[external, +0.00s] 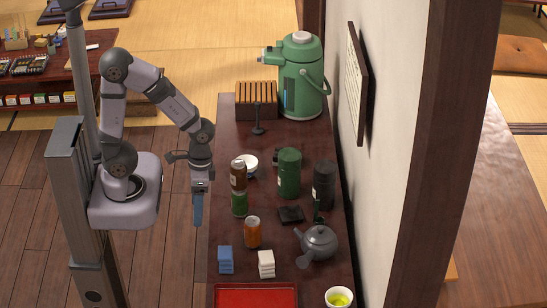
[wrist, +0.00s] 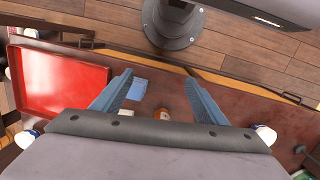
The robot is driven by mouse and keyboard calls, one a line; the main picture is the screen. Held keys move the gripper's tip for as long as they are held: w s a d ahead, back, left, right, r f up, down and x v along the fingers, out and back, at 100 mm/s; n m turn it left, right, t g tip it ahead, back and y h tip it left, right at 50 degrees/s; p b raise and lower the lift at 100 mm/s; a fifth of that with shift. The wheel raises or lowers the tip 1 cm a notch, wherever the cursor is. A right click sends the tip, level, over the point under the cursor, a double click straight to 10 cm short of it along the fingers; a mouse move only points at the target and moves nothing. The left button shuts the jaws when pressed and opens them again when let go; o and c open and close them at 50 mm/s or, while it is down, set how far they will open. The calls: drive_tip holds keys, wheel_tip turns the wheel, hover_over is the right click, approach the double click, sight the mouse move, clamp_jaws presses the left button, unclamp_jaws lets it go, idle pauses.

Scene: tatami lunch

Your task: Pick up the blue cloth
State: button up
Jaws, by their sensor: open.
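The blue cloth (external: 225,260) is a small folded block lying on the dark counter, left of a folded white cloth (external: 267,263). In the wrist view the blue cloth (wrist: 138,89) shows between my fingers, nearer the left one. My gripper (external: 198,222) hangs fingers down at the counter's left edge, farther back than the cloth and above it. In the wrist view my gripper (wrist: 159,78) has its two blue fingers spread wide, with nothing held. The cloth is apart from the fingers.
An orange can (external: 252,232) stands behind the cloths. A red tray (external: 256,288) lies in front of them.

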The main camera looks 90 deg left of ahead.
sight(222, 249)
drive_tip(key=s+d+f+n+g+h, duration=0.25)
drive_tip(key=d+f+n+h, duration=0.3)
drive_tip(key=n+h, duration=0.4)
drive_tip(key=w+f+n+t+h, duration=0.1)
drive_tip(key=w+f+n+t, duration=0.1)
drive_tip(key=n+t, duration=0.2)
drive_tip(key=w+a+f+n+t+h+p, duration=0.1)
drive_tip(key=w+f+n+t, duration=0.1)
drive_tip(key=n+t, duration=0.3)
drive_tip(key=w+f+n+t+h, duration=0.1)
drive_tip(key=w+f+n+t, duration=0.1)
drive_tip(key=w+n+t, duration=0.1)
drive_tip(key=shift+a+f+n+t+h, duration=0.2)
drive_tip(key=shift+n+t, duration=0.2)
drive_tip(key=shift+t, duration=0.25)
drive_tip(key=shift+a+f+n+t+h, duration=0.15)
drive_tip(key=shift+n+t, duration=0.2)
drive_tip(key=shift+t, duration=0.25)
drive_tip(key=shift+w+a+f+n+t+y, duration=0.15)
drive_tip(key=shift+f+n+t+y, duration=0.15)
drive_tip(key=shift+n+t, duration=0.35)
drive_tip(key=shift+w+a+f+n+t+y, duration=0.15)
drive_tip(key=shift+f+n+t+y, duration=0.25)
drive_tip(key=shift+n, duration=0.35)
drive_tip(key=shift+d+r, duration=0.1)
drive_tip(key=shift+r, duration=0.05)
drive_tip(key=shift+d, duration=0.1)
drive_tip(key=shift+x, duration=1)
drive_tip(key=shift+w+d, duration=0.1)
